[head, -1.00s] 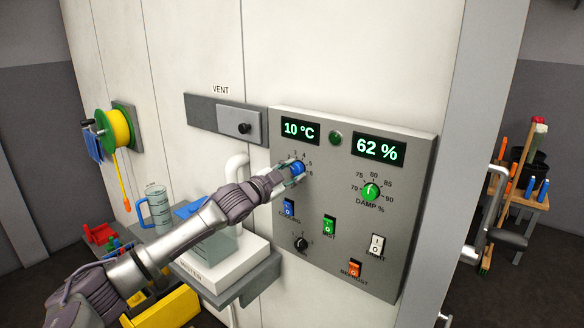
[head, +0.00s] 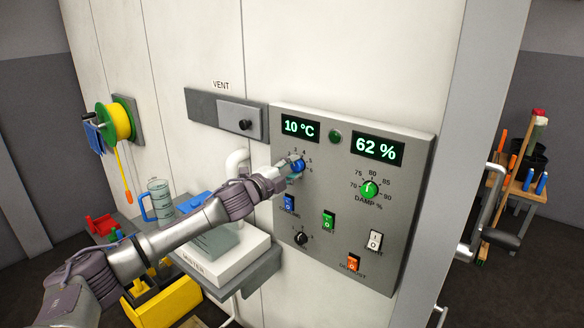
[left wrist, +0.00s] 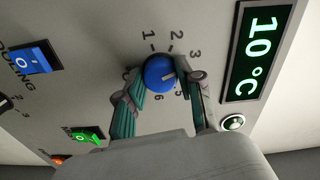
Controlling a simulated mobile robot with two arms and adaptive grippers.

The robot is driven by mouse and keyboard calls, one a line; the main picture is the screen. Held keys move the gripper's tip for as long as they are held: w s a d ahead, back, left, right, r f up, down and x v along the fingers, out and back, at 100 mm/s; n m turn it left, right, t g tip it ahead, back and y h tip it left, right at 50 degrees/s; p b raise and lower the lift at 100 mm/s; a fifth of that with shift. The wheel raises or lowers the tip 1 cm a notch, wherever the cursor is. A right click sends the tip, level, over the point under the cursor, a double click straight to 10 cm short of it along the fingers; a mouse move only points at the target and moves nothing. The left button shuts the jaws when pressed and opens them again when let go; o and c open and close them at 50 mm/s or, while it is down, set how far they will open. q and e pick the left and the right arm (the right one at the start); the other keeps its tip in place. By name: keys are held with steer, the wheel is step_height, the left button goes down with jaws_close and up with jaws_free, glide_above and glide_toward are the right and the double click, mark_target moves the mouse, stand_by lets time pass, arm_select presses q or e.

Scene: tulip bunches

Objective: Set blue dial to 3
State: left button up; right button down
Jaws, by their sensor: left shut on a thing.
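The blue dial (head: 298,165) is on the grey control panel (head: 408,240), below the 10 °C display. My left gripper (head: 289,174) reaches it from the lower left. In the left wrist view, its two fingers (left wrist: 163,77) are shut on the blue dial (left wrist: 158,70), one on each side. The dial's white mark points right, toward the right finger, on the side between the 3 and the 5. That finger hides part of the scale, so I cannot tell the exact setting. My right gripper is not in view.
A green damp dial (head: 370,189), a black knob (head: 301,239) and several rocker switches, including a blue one (head: 289,203), share the panel. A shelf with a white device (head: 222,264) is under my left arm. A door handle (head: 490,215) is at the right.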

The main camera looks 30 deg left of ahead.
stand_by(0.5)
arm_select(q)
steer(key=o, duration=1.2)
steer(key=shift+c, duration=0.2)
steer(key=shift+s+f, duration=0.2)
steer(key=shift+s, duration=0.45)
steer(key=s, duration=1)
steer(key=shift+s+a+r, duration=0.15)
steer(key=shift+s+a, duration=0.2)
steer(key=shift+a, duration=0.1)
